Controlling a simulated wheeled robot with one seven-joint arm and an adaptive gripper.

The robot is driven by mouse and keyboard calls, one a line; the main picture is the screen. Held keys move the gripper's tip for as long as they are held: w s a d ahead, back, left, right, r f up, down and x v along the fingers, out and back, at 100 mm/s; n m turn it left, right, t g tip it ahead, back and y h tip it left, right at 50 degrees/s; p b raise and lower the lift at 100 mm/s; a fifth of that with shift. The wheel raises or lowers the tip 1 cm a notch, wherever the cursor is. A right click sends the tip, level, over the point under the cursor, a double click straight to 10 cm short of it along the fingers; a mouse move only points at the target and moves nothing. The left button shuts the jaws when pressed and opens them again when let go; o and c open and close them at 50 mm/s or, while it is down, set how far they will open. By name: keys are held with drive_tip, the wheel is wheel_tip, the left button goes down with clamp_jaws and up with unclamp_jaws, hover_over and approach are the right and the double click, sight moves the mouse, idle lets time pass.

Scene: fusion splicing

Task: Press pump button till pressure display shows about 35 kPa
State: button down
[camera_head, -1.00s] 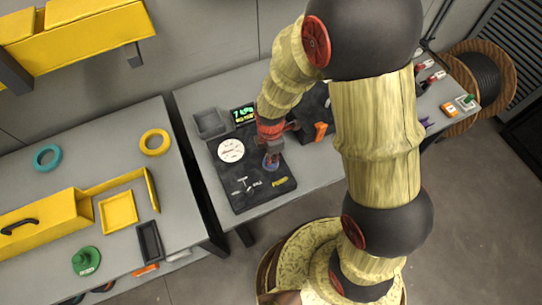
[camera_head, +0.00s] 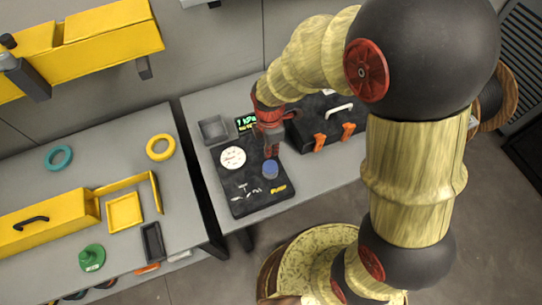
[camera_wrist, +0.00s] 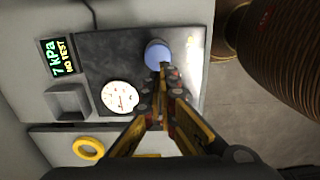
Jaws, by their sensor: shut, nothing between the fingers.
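The round blue pump button (camera_head: 270,169) stands on a dark panel (camera_head: 245,207), beside a white dial gauge (camera_head: 232,157). The button (camera_wrist: 157,53) and gauge (camera_wrist: 119,97) also show in the wrist view. The pressure display (camera_wrist: 58,57) reads 7 kPa with "NO TEST" below; its upper part shows in the head view (camera_head: 245,123). My gripper (camera_head: 271,154) is shut and empty, just behind the button in the head view. In the wrist view its fingertips (camera_wrist: 164,72) lie close beside the button; I cannot tell whether they touch it.
A grey open bin (camera_head: 213,130) sits left of the display. A black toolbox (camera_head: 318,128) with orange latches stands to the right of my gripper. On the left table are a yellow ring (camera_head: 160,145), a teal ring (camera_head: 58,157) and a yellow tray (camera_head: 124,212).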

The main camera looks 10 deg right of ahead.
wheel_tip(320, 180, up, 2)
drive_tip(key=shift+r, duration=0.2)
idle(1.5)
